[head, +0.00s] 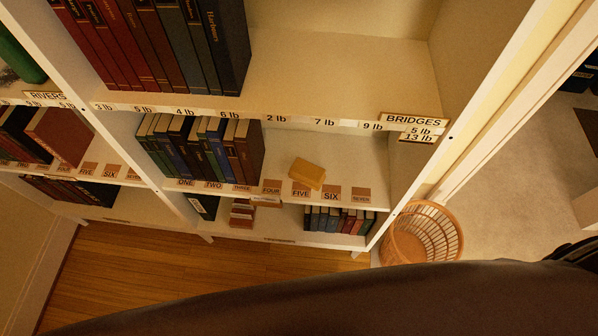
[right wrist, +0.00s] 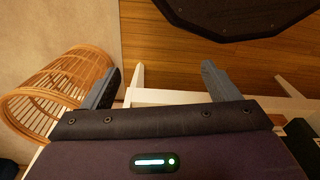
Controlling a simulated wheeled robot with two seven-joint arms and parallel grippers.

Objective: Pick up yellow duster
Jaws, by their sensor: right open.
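The yellow duster (head: 307,173) is a small yellow block lying on the middle shelf (head: 345,150) of the bookcase in the head view, above the FIVE label. Books stand to its left, and the shelf to its right is bare. My right gripper (right wrist: 158,88) shows in the right wrist view with its two fingers wide apart and nothing between them. The duster does not show in the right wrist view, and the right gripper is apart from it. My left gripper is not in view.
A wicker basket (head: 421,234) stands on the floor right of the bookcase; it also shows in the right wrist view (right wrist: 58,88). Large books (head: 160,45) fill the upper shelf's left part. Small books (head: 338,219) stand on the bottom shelf. Wooden floor (head: 150,265) lies in front.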

